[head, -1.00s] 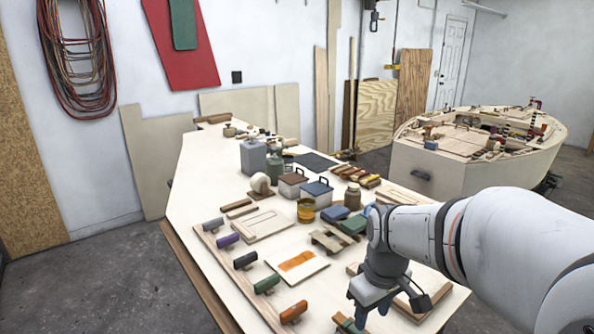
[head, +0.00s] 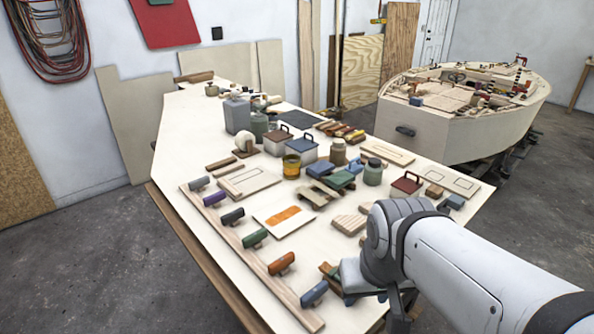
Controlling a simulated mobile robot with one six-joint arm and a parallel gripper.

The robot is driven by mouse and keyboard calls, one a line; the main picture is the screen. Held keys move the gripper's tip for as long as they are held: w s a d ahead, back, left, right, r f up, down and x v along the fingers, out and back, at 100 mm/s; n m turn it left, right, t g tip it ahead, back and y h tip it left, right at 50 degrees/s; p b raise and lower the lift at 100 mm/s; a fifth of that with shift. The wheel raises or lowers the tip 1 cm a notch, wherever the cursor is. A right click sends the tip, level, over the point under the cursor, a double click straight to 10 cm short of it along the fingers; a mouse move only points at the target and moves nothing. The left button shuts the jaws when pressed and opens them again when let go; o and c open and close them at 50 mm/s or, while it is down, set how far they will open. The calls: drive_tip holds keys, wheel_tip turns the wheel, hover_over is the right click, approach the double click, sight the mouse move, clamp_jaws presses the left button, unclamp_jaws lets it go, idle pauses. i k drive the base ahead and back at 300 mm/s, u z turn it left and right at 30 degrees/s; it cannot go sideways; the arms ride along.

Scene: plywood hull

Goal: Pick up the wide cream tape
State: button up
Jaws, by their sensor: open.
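I cannot make out the wide cream tape for certain. A pale cream rounded thing (head: 245,141) sits on a small brown base toward the left middle of the bench; it is too small to tell whether it is tape or a ball. My gripper (head: 380,301) is over the near right part of the bench, well apart from that pale thing. It is open, and I see nothing held in it. My wrist and arm hide part of the bench's right end.
The pale workbench (head: 181,130) is crowded. A rail (head: 236,258) with several coloured handles runs along its near left edge. A plywood boat hull (head: 470,130) stands behind at right.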

sight(303, 191)
drive_tip(key=u, duration=2.2)
drive_tip(key=k, duration=1.05)
drive_tip(key=z, duration=1.5)
drive_tip(key=i, duration=1)
drive_tip(key=z, duration=0.1)
